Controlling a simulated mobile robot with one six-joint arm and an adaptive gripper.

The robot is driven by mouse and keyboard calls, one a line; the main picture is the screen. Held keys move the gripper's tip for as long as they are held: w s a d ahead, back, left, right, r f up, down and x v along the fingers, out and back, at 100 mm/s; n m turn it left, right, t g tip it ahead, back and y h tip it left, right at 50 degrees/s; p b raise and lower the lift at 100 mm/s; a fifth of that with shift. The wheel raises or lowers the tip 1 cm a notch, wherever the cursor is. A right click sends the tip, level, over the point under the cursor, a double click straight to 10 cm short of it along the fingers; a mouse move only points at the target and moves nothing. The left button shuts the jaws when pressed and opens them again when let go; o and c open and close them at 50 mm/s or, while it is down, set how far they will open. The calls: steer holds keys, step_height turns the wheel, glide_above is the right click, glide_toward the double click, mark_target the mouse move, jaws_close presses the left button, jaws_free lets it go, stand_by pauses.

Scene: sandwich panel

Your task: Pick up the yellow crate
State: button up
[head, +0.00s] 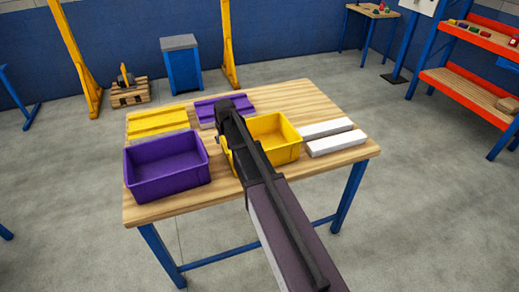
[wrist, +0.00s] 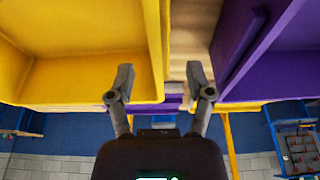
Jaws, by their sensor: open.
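The yellow crate (head: 284,153) stands upright and open-topped on the wooden table, right of centre. In the wrist view the yellow crate (wrist: 75,75) fills the upper left. My gripper (wrist: 160,82) is open and empty. In the wrist view its fingers lie on either side of the crate's near side wall, one over the crate and one over the gap to the purple crate; whether they touch the wall cannot be told. In the head view my arm and gripper cover the crate's left part, and the fingertips are hidden.
A purple crate (head: 166,183) stands close on the left; it also shows in the wrist view (wrist: 285,75). Behind lie a yellow panel (head: 158,121) and a purple panel (head: 205,109). Two white bars (head: 325,128) (head: 337,143) lie to the right. The table's front right is bare.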

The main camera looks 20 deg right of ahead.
mark_target(224, 144)
steer(key=shift+f, duration=0.15)
steer(key=shift+w+b+x, duration=0.15)
steer(key=shift+b+x, duration=1.1)
steer(key=shift+w+b+x, duration=0.1)
steer(key=shift+b+x, duration=1.1)
steer(key=shift+x, duration=0.05)
jaws_close()
